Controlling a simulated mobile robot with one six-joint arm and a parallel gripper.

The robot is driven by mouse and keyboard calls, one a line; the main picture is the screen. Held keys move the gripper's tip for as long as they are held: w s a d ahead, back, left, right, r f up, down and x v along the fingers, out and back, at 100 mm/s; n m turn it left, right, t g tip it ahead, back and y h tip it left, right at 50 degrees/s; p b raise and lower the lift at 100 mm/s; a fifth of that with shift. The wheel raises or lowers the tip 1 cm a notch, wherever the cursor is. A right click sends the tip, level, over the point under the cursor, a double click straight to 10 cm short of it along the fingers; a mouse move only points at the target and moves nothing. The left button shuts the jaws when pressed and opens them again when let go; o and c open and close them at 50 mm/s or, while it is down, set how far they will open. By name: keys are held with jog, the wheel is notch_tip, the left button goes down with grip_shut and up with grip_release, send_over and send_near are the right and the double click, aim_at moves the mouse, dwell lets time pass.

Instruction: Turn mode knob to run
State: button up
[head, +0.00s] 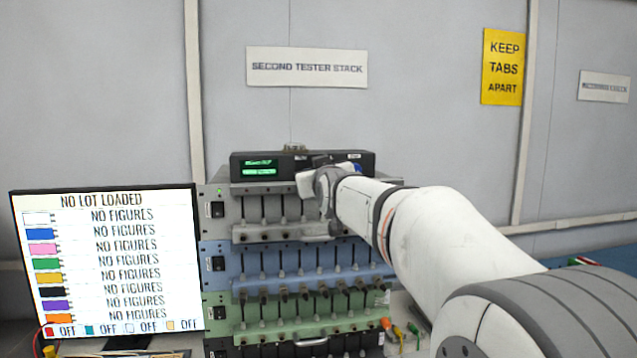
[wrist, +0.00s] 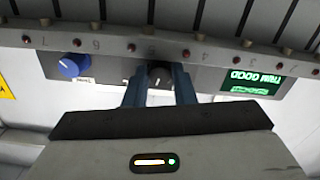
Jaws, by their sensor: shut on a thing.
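A dark round knob (wrist: 160,74) sits on the front of the black control box (head: 222,168) on top of the tester stack. In the wrist view my gripper (wrist: 159,84) has its two blue-grey fingers on either side of this knob, shut on it. The knob's pointer and mode markings cannot be read. A blue knob (wrist: 70,66) with a small white label is beside it, apart from the fingers. The box's green display (wrist: 252,82) is on the other side. In the head view my gripper (head: 318,182) is in front of the box and hides the held knob.
Below the box are grey, blue (head: 232,262) and green tester racks with several slots. A numbered grey rail (wrist: 110,45) runs close to the fingers. A monitor (head: 105,262) reading "NO LOT LOADED" stands at left. Coloured clips (head: 398,332) lie at the lower right of the stack.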

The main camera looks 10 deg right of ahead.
jog(key=shift+n+b, duration=0.3)
jog(key=shift+n, duration=0.1)
jog(key=o, duration=1)
jog(key=shift+s, duration=0.1)
jog(key=s, duration=0.7)
jog(key=shift+s+b, duration=0.3)
jog(key=shift+b, duration=0.1)
